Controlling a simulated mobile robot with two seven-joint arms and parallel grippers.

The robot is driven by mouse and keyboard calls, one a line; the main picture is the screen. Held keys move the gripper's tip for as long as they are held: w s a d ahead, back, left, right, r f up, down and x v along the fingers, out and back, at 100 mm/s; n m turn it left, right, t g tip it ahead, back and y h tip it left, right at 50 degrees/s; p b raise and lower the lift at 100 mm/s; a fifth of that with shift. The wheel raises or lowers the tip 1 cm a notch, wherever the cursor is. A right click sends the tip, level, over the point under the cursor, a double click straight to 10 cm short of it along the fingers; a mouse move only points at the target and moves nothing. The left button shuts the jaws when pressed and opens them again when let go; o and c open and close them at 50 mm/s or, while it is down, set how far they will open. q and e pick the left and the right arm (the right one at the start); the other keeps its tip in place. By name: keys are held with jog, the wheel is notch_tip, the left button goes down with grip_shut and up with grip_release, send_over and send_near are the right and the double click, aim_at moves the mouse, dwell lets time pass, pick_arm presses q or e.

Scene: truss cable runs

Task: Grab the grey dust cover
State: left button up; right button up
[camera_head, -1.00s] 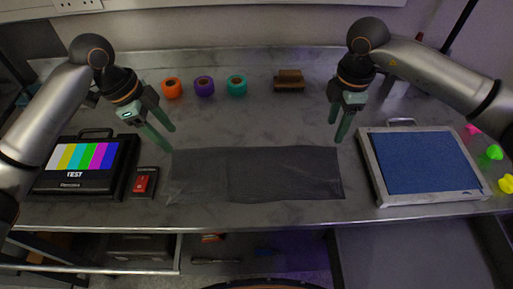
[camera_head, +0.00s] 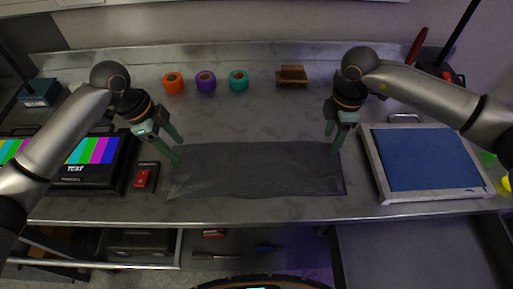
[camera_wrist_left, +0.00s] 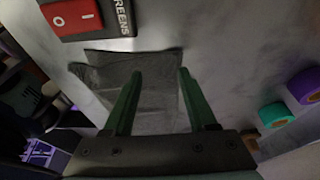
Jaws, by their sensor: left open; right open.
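The grey dust cover (camera_head: 255,170) lies flat and spread out on the metal bench in the head view. Its left end also shows in the left wrist view (camera_wrist_left: 155,98), beyond and between the fingers. My left gripper (camera_head: 178,148) is open and empty above the cover's far left corner. In the left wrist view my left gripper (camera_wrist_left: 158,88) has its two green fingers apart with nothing held. My right gripper (camera_head: 332,142) is open above the cover's far right corner. I cannot tell whether its fingertips touch the cloth.
A red switch box (camera_head: 142,178) and a test monitor (camera_head: 102,165) stand left of the cover. A blue-topped case (camera_head: 425,160) lies to its right. Orange (camera_head: 173,83), purple (camera_head: 205,82) and teal (camera_head: 238,80) tape rolls and a brown block (camera_head: 292,76) stand behind. The bench between is clear.

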pick_arm(q)
jog(key=shift+f, duration=0.3)
pick_arm(e)
jog(key=shift+f, duration=0.35)
jog(key=shift+r, duration=0.1)
pick_arm(q)
jog(key=shift+f, duration=0.25)
jog(key=shift+c, duration=0.8)
pick_arm(e)
jog(key=shift+c, duration=0.8)
pick_arm(q)
grip_shut()
pick_arm(e)
jog(key=shift+s, duration=0.1)
grip_shut()
